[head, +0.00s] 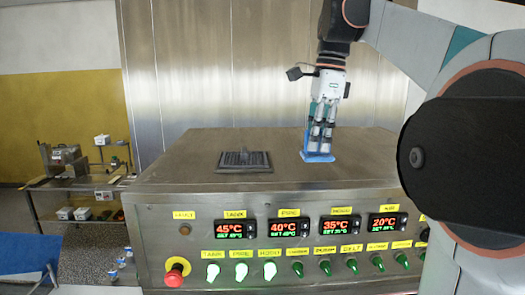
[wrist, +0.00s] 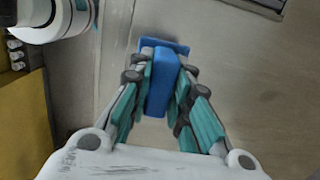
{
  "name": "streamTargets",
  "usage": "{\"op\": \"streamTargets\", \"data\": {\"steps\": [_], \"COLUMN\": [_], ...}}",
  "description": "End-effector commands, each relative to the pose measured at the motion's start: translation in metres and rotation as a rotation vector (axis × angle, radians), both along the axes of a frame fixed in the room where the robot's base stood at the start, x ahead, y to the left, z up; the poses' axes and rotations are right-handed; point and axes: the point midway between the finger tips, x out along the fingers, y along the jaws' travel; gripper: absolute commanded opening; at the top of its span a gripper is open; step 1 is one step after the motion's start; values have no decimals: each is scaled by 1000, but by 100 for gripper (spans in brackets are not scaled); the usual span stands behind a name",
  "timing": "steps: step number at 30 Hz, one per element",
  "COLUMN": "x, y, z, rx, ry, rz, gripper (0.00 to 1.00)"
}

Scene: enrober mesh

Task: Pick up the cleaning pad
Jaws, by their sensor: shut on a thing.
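The cleaning pad (head: 318,158) is blue, with a flat base and an upright blue grip block. It is at the top of the steel machine housing (head: 200,145), right of centre in the head view. I cannot tell whether its base touches the steel or is just above it. My gripper (head: 321,138) points down over the pad. In the wrist view, the fingers are closed on both sides of the pad's grip block (wrist: 161,85), and the base shows beyond the fingertips. The fingers hide parts of the block's sides.
A dark mesh grille (head: 244,160) lies on the housing, left of the pad. The front panel holds temperature displays (head: 289,227), switches and a red stop button (head: 175,272). A steel wall stands behind. A cluttered bench (head: 70,183) is at the far left.

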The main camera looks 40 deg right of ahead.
Motion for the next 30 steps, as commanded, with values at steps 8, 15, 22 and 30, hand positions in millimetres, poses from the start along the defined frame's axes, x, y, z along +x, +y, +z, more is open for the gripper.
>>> {"op": "streamTargets", "data": {"steps": [8, 15, 22, 30], "x": [1, 1, 0, 0], "y": [0, 0, 0, 0], "z": [68, 119, 151, 163], "rx": [0, 0, 0, 0], "ry": [0, 0, 0, 0], "rz": [0, 0, 0, 0], "gripper": [0, 0, 0, 0]}}
